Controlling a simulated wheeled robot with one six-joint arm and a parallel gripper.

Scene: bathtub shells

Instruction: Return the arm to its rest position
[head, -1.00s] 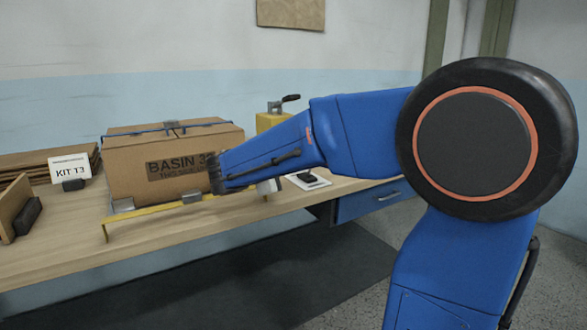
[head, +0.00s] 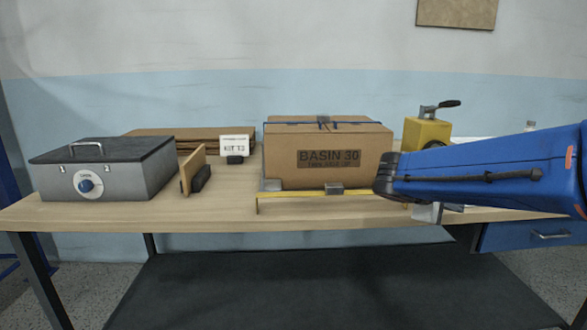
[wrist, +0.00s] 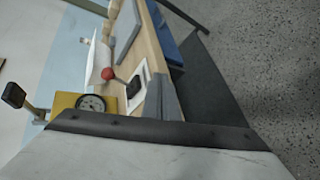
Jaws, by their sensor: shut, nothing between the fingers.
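My blue arm (head: 480,172) reaches in from the right edge of the head view, its dark end just right of the cardboard box's lower right corner. My gripper (head: 428,213) shows only as a small grey piece under the arm, near the table's front edge. In the wrist view the gripper (wrist: 162,98) is a grey shape over the table edge. It is shut and empty. Whether the arm touches the box cannot be told.
A box marked BASIN 30 (head: 285,160) stands on the table (head: 110,213) behind a yellow bar (head: 290,196). A yellow device (head: 425,135) is behind the arm.

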